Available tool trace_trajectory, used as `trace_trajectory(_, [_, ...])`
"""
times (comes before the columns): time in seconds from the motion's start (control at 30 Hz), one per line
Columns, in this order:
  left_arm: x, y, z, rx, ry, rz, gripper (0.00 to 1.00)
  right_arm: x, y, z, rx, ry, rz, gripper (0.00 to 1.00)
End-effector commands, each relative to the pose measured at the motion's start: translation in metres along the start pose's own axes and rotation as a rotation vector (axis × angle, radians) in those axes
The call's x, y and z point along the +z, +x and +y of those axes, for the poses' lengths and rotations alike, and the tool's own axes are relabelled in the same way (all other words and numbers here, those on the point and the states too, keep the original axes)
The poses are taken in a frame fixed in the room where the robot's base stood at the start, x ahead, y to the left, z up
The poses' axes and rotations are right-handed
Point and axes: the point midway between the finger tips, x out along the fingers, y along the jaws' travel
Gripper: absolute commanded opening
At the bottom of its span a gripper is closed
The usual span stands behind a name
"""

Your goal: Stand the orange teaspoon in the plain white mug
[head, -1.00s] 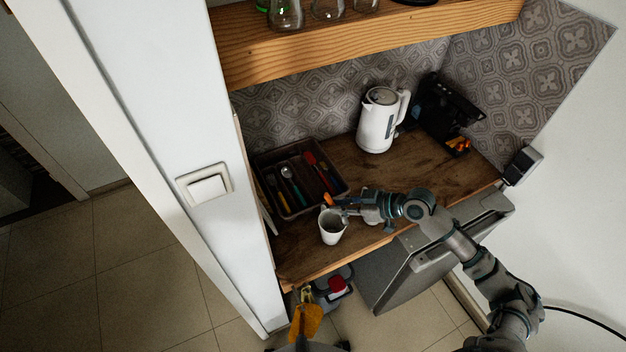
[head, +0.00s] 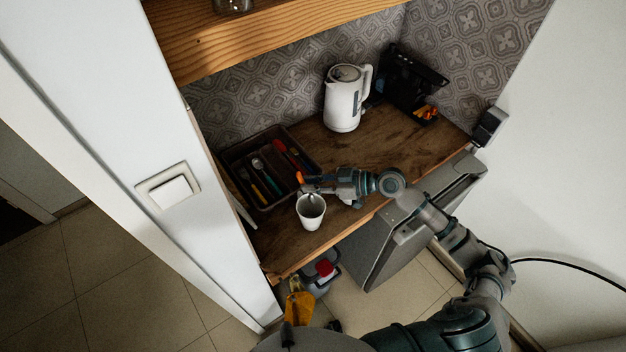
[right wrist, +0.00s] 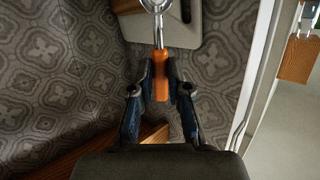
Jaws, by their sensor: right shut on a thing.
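The plain white mug (head: 311,212) stands upright near the front edge of the wooden counter in the head view. My right gripper (head: 308,184) is just behind and above its rim, coming in from the right. It is shut on the orange teaspoon (head: 299,177), whose orange end shows at the fingertips. In the right wrist view the orange handle (right wrist: 160,78) lies between the fingers (right wrist: 160,90), with the metal part running to the top edge. I cannot tell whether any of the spoon is inside the mug. My left gripper is not in view.
A dark cutlery tray (head: 265,204) holding several utensils lies left of the mug. A white kettle (head: 343,104) and a black rack (head: 405,78) stand at the back. A wooden shelf (head: 270,42) hangs above. The counter between the kettle and my gripper is clear.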

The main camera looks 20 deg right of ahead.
Motion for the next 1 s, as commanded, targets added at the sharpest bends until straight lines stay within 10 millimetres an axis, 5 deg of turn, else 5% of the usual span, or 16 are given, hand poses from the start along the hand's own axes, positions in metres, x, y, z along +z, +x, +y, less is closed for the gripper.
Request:
trace_trajectory(0.5, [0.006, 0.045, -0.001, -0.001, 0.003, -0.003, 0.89, 0.047, 0.012, 0.001, 0.0, 0.0, 0.003, 0.0])
trace_trajectory(0.97, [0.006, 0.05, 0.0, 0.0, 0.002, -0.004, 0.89, 0.051, 0.014, 0.0, 0.0, -0.002, 0.001, 0.0])
trace_trajectory(1.0, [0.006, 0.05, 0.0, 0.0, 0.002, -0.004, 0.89, 0.051, 0.015, 0.0, 0.0, -0.002, 0.001, 0.27])
